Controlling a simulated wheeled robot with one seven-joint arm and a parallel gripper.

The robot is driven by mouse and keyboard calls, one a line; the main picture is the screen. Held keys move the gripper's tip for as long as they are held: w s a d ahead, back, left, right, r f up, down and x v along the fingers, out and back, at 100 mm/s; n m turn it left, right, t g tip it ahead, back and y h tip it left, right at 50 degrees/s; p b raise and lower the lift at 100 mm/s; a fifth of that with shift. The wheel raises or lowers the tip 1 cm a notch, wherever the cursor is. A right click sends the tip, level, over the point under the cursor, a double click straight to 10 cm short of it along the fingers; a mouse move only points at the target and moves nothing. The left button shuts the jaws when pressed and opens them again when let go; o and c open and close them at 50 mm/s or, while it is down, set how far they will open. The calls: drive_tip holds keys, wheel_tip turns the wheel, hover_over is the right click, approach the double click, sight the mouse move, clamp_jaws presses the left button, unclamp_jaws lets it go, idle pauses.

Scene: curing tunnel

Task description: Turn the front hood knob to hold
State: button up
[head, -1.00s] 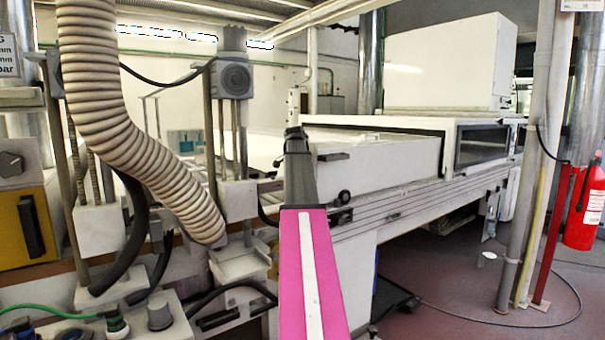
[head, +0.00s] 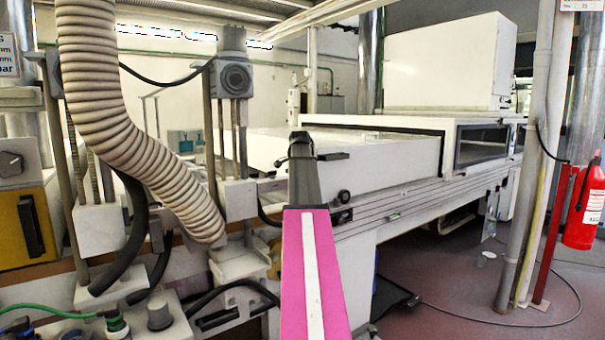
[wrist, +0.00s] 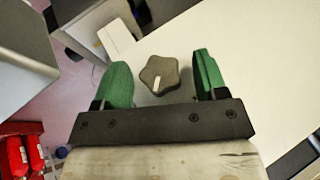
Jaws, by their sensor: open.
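In the wrist view a dark grey, star-shaped knob (wrist: 150,72) with a white pointer mark sits on a pale panel (wrist: 240,35). The mark points toward the bottom of the picture, slightly left. My gripper (wrist: 161,66) is open, with one green finger on each side of the knob and a visible gap on both sides. I cannot tell how far the fingertips are from the panel. In the head view my pink arm stands in front of the white hood (head: 390,155), and my gripper is not clearly visible. No lettering for hold is readable.
A ribbed hose (head: 110,130) and a yellow control box (head: 30,225) are at the left. A red fire extinguisher (head: 583,215) and pipes stand at the right.

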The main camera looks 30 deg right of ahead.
drive_tip(key=v, duration=1.1)
drive_tip(key=shift+f, duration=0.1)
